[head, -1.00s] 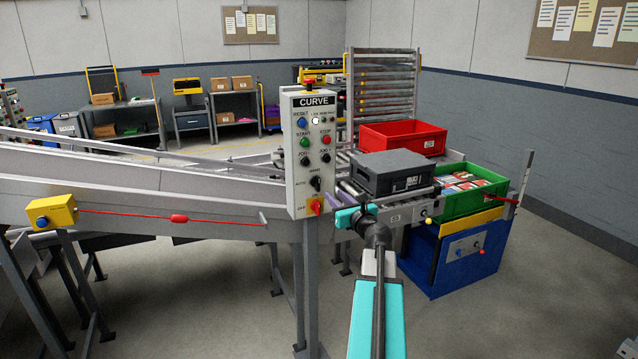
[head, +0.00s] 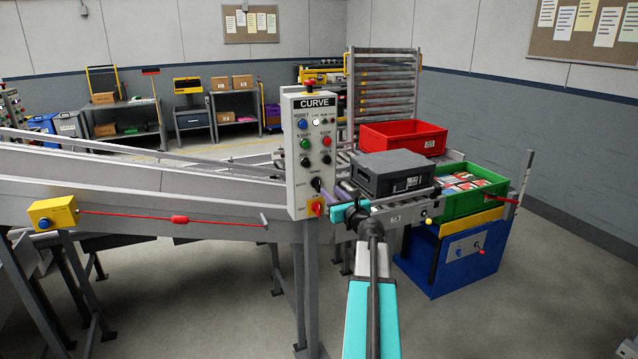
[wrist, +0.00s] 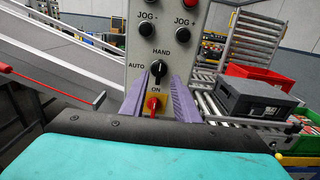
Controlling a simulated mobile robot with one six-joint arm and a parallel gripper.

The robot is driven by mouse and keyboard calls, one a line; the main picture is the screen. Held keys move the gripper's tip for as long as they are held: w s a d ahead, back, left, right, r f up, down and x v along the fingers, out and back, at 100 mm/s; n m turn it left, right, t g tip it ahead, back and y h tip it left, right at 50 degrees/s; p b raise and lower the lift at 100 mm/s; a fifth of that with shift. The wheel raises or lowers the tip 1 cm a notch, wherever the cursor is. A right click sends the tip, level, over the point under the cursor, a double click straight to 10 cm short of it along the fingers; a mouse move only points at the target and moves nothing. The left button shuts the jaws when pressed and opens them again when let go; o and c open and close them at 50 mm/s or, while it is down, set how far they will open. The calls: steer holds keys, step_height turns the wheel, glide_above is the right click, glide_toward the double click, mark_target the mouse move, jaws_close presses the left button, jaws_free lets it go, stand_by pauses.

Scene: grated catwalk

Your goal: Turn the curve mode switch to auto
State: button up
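The curve mode switch is a black knob (wrist: 158,69) on the grey CURVE panel (wrist: 190,50), with HAND printed above it and AUTO to its left. Its handle looks about upright, toward HAND. In the head view the switch (head: 316,184) is small, low on the panel. My gripper (wrist: 159,84) is open and empty. Its two purple fingers point at the panel, their tips just below and either side of the knob; I cannot tell if they touch. In the head view my gripper (head: 325,192) reaches the panel's lower right. The red-and-yellow ON switch (wrist: 153,104) shows between the fingers.
JOG buttons (wrist: 146,28) sit above the knob. A yellow pull-cord box (head: 53,214) with a red cord runs along the conveyor at left. A dark grey crate (head: 392,174), a red crate (head: 403,139) and a green crate (head: 470,196) stand to the right.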

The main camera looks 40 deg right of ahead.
mark_target(319, 181)
steer(key=shift+p+x, duration=1.35)
steer(key=shift+x, duration=3.55)
steer(key=shift+c, duration=0.3)
jaws_close()
steer(key=shift+a, duration=0.25)
steer(key=shift+d, duration=0.15)
